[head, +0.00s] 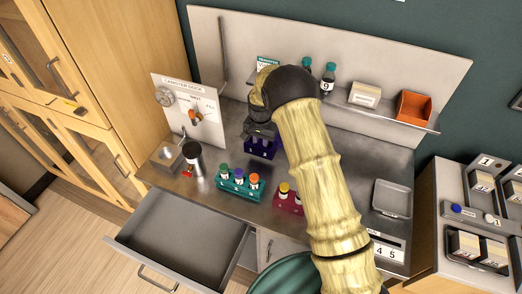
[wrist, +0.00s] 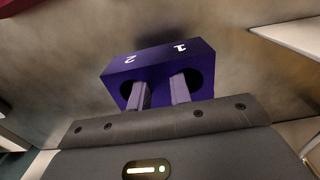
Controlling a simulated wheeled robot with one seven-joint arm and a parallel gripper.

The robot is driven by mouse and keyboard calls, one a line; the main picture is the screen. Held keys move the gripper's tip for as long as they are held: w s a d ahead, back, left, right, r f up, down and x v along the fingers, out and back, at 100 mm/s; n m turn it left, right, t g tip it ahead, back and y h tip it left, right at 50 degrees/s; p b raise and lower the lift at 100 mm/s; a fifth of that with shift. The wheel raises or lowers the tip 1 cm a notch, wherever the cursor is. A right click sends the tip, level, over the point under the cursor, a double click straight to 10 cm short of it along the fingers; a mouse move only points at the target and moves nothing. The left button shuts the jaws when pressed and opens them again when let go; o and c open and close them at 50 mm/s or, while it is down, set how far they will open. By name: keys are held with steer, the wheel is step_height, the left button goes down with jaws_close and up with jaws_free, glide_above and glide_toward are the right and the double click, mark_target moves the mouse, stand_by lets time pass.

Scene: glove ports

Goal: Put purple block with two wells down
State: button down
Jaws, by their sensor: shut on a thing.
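The purple block with two wells (head: 261,149) shows in the head view below my gripper (head: 262,135), over the rear middle of the steel counter. In the wrist view the block (wrist: 160,70) carries the numbers 1 and 2 and has two dark round wells. My gripper's two fingers (wrist: 159,92) reach into the wells, one in each, and are shut on the part of the block between them. Both wells look empty apart from the fingers. I cannot tell whether the block's underside touches the counter.
A teal rack (head: 239,185) with several capped vials and a red rack (head: 289,198) stand in front of the block. A dark cup (head: 192,158) is left, a grey tray (head: 392,197) right. The back shelf holds vials and an orange bin (head: 413,107). A drawer (head: 185,235) is open.

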mark_target(260, 152)
steer(key=shift+w+f, duration=0.1)
steer(key=shift+f, duration=0.15)
steer(key=shift+s+a, duration=0.2)
steer(key=shift+a, duration=0.05)
steer(key=shift+d+f, duration=0.1)
steer(key=shift+d, duration=0.1)
steer(key=shift+d+f, duration=0.1)
steer(key=shift+f, duration=0.3)
step_height(260, 152, down, 3)
steer(key=shift+r+p, duration=0.1)
steer(key=shift+p, duration=0.75)
steer(key=shift+f, duration=0.2)
